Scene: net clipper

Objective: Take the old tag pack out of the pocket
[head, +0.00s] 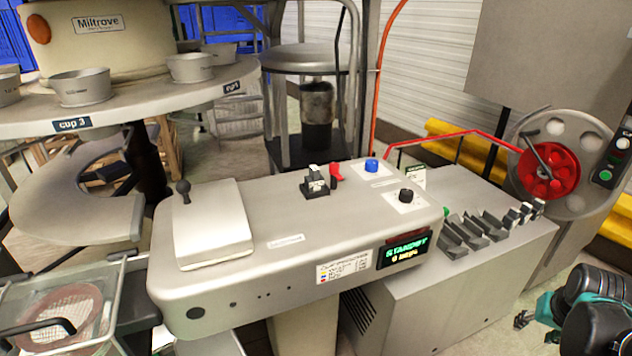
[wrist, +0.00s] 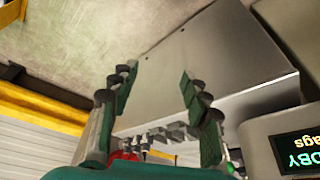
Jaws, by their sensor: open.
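No tag pack is clearly recognisable in either view. A small black holder (head: 316,185) with a white piece in it stands on top of the grey clipper machine (head: 290,235), beside a red lever; I cannot tell whether it is the pocket. A row of grey slots (head: 472,232) lies on the lower cabinet to the right, with several white-and-black pieces (head: 525,212) at its right end. The slots also show in the wrist view (wrist: 165,134), between my fingers and beyond them. My gripper (wrist: 156,88) is open and empty. In the head view it is at the lower right, partly cut off.
A display (head: 404,248) reads standby. A red crank wheel (head: 548,172) and a red rod stand behind the slots. A blue button (head: 372,165) and black knob (head: 406,195) rise from the machine top. A round table with cups (head: 80,87) fills the left.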

